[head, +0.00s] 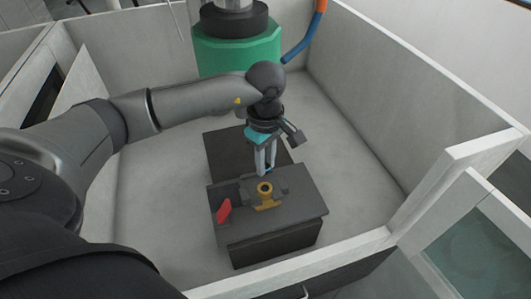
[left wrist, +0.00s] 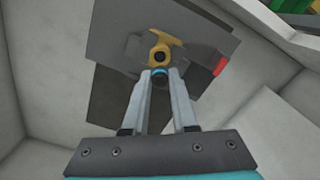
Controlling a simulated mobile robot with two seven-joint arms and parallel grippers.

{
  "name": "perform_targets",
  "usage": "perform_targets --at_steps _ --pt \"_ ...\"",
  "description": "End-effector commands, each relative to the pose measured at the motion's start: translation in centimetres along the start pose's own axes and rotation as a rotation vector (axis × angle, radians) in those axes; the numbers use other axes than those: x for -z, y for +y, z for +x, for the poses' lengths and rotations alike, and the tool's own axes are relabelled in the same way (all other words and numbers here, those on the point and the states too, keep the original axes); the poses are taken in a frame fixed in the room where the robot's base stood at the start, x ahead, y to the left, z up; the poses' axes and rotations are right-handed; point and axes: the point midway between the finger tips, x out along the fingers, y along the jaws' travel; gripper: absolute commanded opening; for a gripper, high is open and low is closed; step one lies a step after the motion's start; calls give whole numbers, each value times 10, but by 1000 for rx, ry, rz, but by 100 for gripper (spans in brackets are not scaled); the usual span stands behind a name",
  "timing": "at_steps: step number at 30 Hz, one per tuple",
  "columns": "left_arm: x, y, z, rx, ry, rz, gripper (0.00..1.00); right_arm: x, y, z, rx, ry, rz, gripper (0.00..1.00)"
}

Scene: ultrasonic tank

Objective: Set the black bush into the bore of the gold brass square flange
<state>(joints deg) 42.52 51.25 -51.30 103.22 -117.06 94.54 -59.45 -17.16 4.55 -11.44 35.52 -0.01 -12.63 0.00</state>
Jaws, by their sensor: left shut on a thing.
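The gold brass square flange (head: 265,201) is held in a dark fixture, its round bore facing up. It also shows in the left wrist view (left wrist: 160,43), where its bore looks dark inside. My left gripper (head: 267,173) points down just behind the flange. It is shut on a small round blue piece (left wrist: 156,71), which hangs beside the bore in the picture; its height above the flange is hard to tell. I cannot make out a separate black bush; whether the dark in the bore is a bush is unclear. My right gripper is not in view.
The fixture sits on a dark block (head: 280,238) inside a pale-walled tank (head: 345,205). A red piece (head: 224,210) is at the block's left. A green housing (head: 238,55) and a blue-and-orange hose (head: 303,38) are at the back. The tank floor on either side is clear.

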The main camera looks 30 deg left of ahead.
Motion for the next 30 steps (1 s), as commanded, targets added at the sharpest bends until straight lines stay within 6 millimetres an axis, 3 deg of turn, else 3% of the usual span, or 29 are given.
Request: perform_targets --at_steps 11,24,30 --pt "3 0 18 0 2 -37 0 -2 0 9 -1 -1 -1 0" --pt "3 0 60 0 3 -35 0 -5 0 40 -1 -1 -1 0" --pt "3 0 66 0 3 -34 0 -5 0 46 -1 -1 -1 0"
